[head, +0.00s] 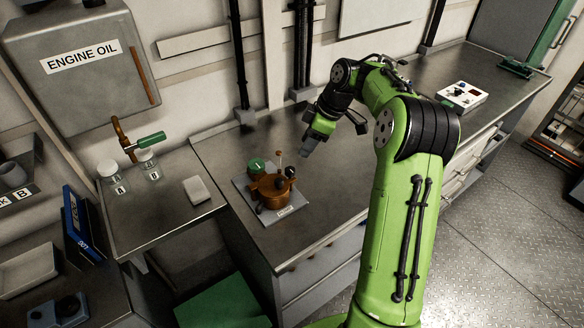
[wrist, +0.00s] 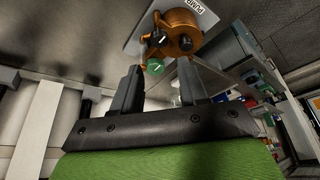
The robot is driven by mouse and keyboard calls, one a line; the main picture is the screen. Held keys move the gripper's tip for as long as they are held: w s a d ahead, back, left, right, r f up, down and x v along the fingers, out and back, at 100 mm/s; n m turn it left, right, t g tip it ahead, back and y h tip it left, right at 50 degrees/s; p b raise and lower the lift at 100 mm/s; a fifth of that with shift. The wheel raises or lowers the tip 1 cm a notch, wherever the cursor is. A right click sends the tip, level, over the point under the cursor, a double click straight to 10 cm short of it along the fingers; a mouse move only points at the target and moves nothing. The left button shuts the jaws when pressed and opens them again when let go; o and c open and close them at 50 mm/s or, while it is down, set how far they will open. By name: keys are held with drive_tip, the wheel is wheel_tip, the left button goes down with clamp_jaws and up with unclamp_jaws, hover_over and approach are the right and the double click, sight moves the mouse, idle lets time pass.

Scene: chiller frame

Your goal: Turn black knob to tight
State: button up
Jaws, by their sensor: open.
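The pump (head: 272,190) is an orange-brown body on a grey plate (head: 290,211) on the metal bench, with a label at its front. A black knob (head: 290,172) sits on its upper right side. In the wrist view the pump (wrist: 183,27) is at the top, upside down, with a black knob (wrist: 158,38) that has a white mark. A green round part (head: 257,166) is at the pump's back left and also shows in the wrist view (wrist: 155,66). My gripper (head: 306,153) is open and empty, above the bench to the right of the pump, apart from it.
An engine oil tank (head: 80,65) with a green-handled tap (head: 150,141) hangs at the left. Jars (head: 148,165) and a white block (head: 197,190) stand on the left table. A white control box (head: 461,95) is on the far right bench. The bench between is clear.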

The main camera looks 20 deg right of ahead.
sight(291, 170)
drive_tip(key=b+x, duration=0.1)
drive_tip(key=x, duration=0.9)
drive_tip(key=shift+w+f, duration=0.15)
drive_tip(key=shift+f, duration=0.25)
drive_tip(key=c, duration=0.7)
drive_tip(key=shift+c, duration=0.2)
